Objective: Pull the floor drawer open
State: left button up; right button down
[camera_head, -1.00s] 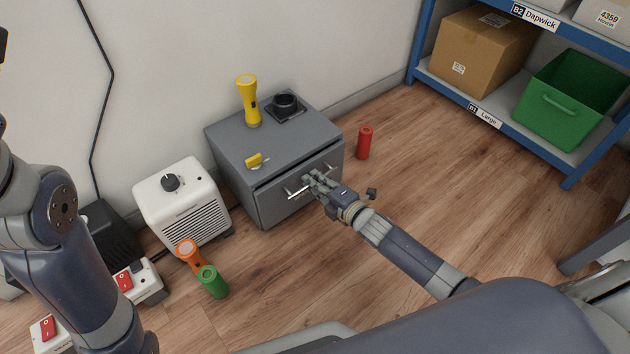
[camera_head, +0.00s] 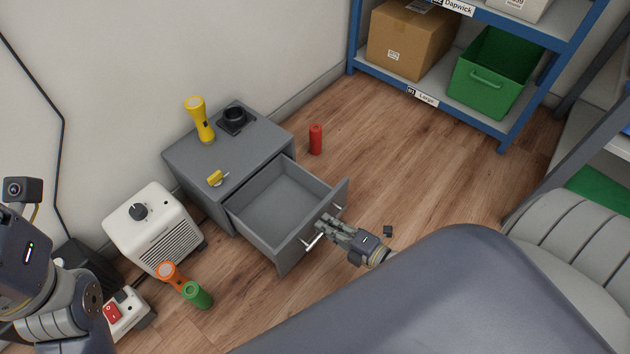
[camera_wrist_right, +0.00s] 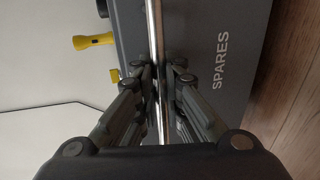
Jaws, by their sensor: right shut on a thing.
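The grey floor drawer (camera_head: 270,203) stands well out of its grey cabinet (camera_head: 193,159), and its inside looks empty. My right gripper (camera_head: 322,232) is at the drawer front, shut on the bar handle (camera_head: 311,243). In the right wrist view the handle (camera_wrist_right: 155,35) runs between the two fingers (camera_wrist_right: 160,75), and the front beside it reads SPARES. My left arm shows at the left edge of the head view, with its fingers out of sight.
A red cylinder (camera_head: 316,139) stands behind the drawer's right side. A white heater (camera_head: 153,229), an orange torch (camera_head: 170,273) and a green cylinder (camera_head: 197,295) are at left.

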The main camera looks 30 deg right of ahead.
jog(key=shift+s+d, duration=0.15)
jog(key=shift+s, duration=0.25)
jog(key=c, duration=1.7)
grip_release()
jog(key=v, duration=1.2)
jog(key=shift+f, duration=0.1)
